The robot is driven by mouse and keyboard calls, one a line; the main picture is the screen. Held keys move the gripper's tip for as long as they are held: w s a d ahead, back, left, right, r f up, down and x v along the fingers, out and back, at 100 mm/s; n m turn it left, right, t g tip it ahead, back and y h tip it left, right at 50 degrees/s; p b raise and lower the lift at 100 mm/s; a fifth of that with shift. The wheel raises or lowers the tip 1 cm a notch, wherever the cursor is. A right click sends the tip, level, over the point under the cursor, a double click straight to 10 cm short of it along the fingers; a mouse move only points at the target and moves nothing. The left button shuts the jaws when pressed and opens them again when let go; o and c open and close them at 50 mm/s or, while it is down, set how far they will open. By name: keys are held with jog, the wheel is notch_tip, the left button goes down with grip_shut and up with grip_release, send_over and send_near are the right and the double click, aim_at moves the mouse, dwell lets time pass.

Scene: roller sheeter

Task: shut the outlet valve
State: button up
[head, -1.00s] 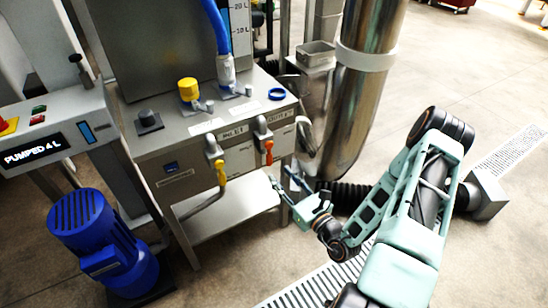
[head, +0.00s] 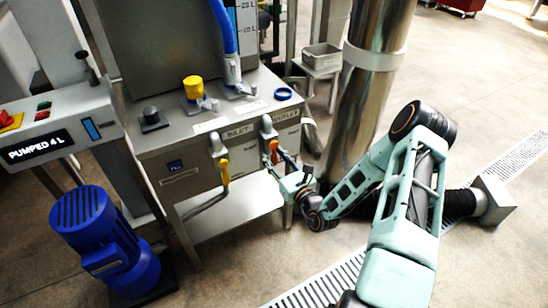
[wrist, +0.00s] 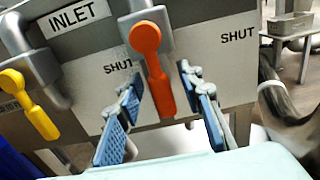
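The outlet valve has an orange-red lever (head: 274,147) on the front of the steel cabinet, below the OUTLET label. In the wrist view the lever (wrist: 156,75) hangs down, leaning slightly right at its lower end. A SHUT mark (wrist: 237,35) is to its right on the panel, and another SHUT mark (wrist: 118,67) is to its left. My gripper (head: 274,162) is at the lever. In the wrist view my gripper's blue-padded fingers (wrist: 161,85) are spread, one on each side of the lever, with gaps showing on both sides.
The inlet valve with its yellow lever (head: 224,170) is close on the left, and also shows in the wrist view (wrist: 38,108). A low steel shelf (head: 235,212) lies below. A large steel pipe (head: 368,95) stands to the right. A blue motor (head: 98,240) is at the left.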

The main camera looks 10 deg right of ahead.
grip_shut()
